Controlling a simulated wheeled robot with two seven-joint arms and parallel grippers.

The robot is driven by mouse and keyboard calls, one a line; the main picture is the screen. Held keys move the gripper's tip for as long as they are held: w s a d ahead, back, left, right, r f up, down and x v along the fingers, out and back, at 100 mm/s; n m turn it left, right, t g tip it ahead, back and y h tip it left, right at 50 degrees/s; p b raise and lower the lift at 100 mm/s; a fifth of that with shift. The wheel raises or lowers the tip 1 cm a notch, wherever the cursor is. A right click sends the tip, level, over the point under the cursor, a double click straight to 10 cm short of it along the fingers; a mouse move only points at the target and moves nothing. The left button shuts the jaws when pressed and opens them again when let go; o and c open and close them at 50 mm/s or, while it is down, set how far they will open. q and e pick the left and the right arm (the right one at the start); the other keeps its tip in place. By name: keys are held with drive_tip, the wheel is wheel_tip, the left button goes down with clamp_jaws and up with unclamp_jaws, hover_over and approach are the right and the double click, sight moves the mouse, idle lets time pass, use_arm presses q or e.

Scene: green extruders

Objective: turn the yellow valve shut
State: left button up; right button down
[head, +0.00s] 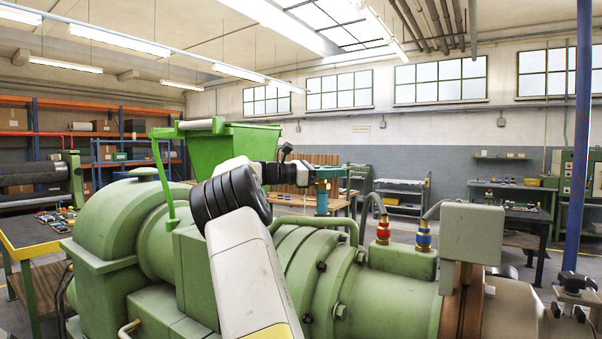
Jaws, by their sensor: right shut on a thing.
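My right arm rises from the bottom centre, in front of the green extruder (318,260). Its gripper (312,172) points right, at the top of a teal upright post (322,200) on the machine. The gripper is shut on the valve handle (330,172) there, a small yellowish-tan piece at the post's top. The gripper hides much of the handle, so its exact angle cannot be told. My left gripper is not in view.
A green hopper (225,148) stands left of my wrist. Right of the post are hoses with a red-capped fitting (383,230) and a blue-capped fitting (424,236), then a grey box (471,233). A blue pole (580,140) stands at the far right.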

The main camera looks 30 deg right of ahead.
drive_tip(key=shift+s+a+m+g+y, duration=0.15)
drive_tip(key=shift+m+g+y, duration=0.1)
drive_tip(key=shift+m+g, duration=0.35)
drive_tip(key=shift+s+d+m+g+y, duration=0.1)
drive_tip(key=shift+m+g+y, duration=0.25)
drive_tip(key=shift+g, duration=0.45)
drive_tip(key=shift+s+a+m+g+y, duration=0.1)
drive_tip(key=shift+s+m+g+y, duration=0.1)
drive_tip(key=shift+m+g, duration=0.4)
drive_tip(key=shift+s+a+g+y, duration=0.1)
drive_tip(key=shift+g+y, duration=0.2)
drive_tip(key=shift+g, duration=0.2)
drive_tip(key=c, duration=1.4)
unclamp_jaws()
drive_tip(key=shift+r+m, duration=0.1)
drive_tip(key=shift+m, duration=0.15)
